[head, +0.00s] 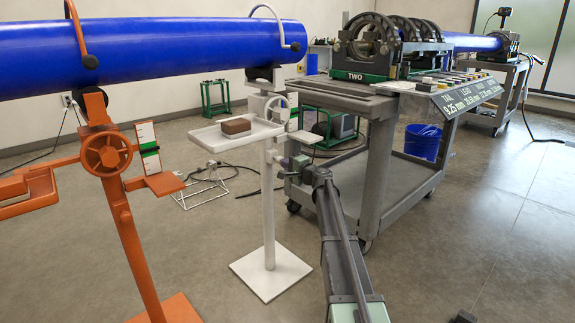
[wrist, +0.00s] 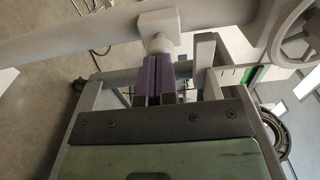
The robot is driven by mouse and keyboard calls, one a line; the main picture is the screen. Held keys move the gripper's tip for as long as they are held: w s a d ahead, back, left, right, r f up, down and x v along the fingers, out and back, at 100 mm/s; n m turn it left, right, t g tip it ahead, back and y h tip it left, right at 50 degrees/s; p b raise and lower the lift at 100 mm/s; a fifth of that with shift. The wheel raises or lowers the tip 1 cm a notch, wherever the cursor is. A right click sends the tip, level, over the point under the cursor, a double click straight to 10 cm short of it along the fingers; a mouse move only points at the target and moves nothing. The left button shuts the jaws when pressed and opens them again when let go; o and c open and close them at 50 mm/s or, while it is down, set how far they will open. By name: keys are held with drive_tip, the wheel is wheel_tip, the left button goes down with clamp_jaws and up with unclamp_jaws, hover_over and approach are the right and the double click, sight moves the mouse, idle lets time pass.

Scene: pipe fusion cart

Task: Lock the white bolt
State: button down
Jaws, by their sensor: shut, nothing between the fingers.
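The white stand (head: 269,215) is upright under the near end of the blue pipe (head: 160,50). In the wrist view its white post (wrist: 95,32) runs across the top. The white bolt (wrist: 159,43) sticks out from a collar block on this post. My gripper (wrist: 161,82) has its purple fingers shut together, with the tips right at the bolt's end. I cannot tell whether they touch it. In the head view my gripper (head: 283,163) is small, just right of the white post, and the bolt is too small to make out.
A white tray (head: 205,137) on the stand holds a brown block (head: 236,126). An orange stand (head: 128,210) with a handwheel is at left. A grey cart (head: 380,150) with the fusion machine (head: 385,45) stands close behind my arm. Floor is open at right.

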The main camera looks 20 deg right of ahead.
drive_tip(key=v, duration=1.4)
drive_tip(key=s+a+f+n+g+p, duration=0.2)
drive_tip(key=s+a+f+n+g, duration=0.35)
drive_tip(key=s+a, duration=0.35)
drive_tip(key=s+a+f+n+g+p, duration=0.2)
drive_tip(key=s+a+f+n+g, duration=0.25)
drive_tip(key=s+a+g, duration=0.35)
drive_tip(key=s+a+r+n+g+h+p, duration=0.35)
drive_tip(key=s+a+h+p, duration=0.25)
drive_tip(key=s+a, duration=0.75)
wheel_tip(320, 180, up, 37)
drive_tip(key=p, duration=3.7)
drive_tip(key=shift+s+d+n+p, duration=0.25)
drive_tip(key=shift+d+n+p, duration=0.05)
drive_tip(key=shift+d+n, duration=0.15)
